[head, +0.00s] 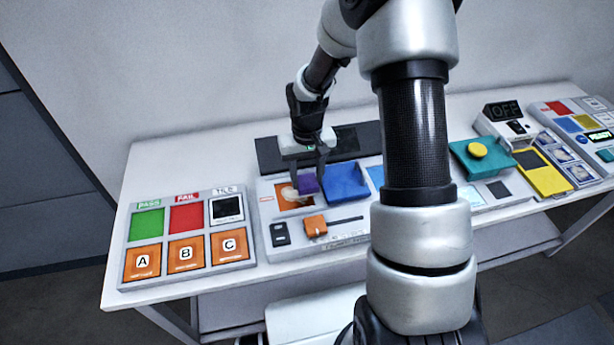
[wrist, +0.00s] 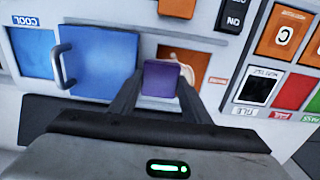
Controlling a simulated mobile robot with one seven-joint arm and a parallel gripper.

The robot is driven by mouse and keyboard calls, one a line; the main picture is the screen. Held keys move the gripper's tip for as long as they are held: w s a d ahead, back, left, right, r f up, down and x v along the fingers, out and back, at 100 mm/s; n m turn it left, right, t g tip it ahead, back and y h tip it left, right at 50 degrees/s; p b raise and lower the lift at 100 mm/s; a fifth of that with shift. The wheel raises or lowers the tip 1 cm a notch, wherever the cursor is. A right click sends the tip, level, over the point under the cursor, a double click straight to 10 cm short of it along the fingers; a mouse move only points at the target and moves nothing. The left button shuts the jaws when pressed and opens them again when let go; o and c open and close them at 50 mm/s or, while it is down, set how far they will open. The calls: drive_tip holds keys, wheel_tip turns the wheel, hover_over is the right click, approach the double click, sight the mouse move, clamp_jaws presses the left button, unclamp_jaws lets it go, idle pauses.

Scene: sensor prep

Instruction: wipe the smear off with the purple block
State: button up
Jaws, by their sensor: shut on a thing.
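The purple block (head: 307,184) is between the fingertips of my gripper (head: 308,178), over the orange square on the middle panel. In the wrist view the purple block (wrist: 161,78) sits between both fingers of my gripper (wrist: 160,85), which is shut on it. A pale, whitish smear (head: 289,192) lies on the orange square (head: 283,203), just left of the block. In the wrist view the smear (wrist: 186,68) shows at the block's right edge, and part of it is hidden behind the block. I cannot tell whether the block touches the surface.
A blue box with a handle (head: 346,182) stands right beside the orange square. An orange slider knob (head: 315,225) and a black switch (head: 280,234) are in front. A panel of coloured squares (head: 187,238) lies left. A teal block with a yellow knob (head: 478,150) is at right.

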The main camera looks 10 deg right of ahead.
drive_tip(key=shift+f+b, duration=0.45)
drive_tip(key=shift+f, duration=0.2)
drive_tip(key=shift+a, duration=0.1)
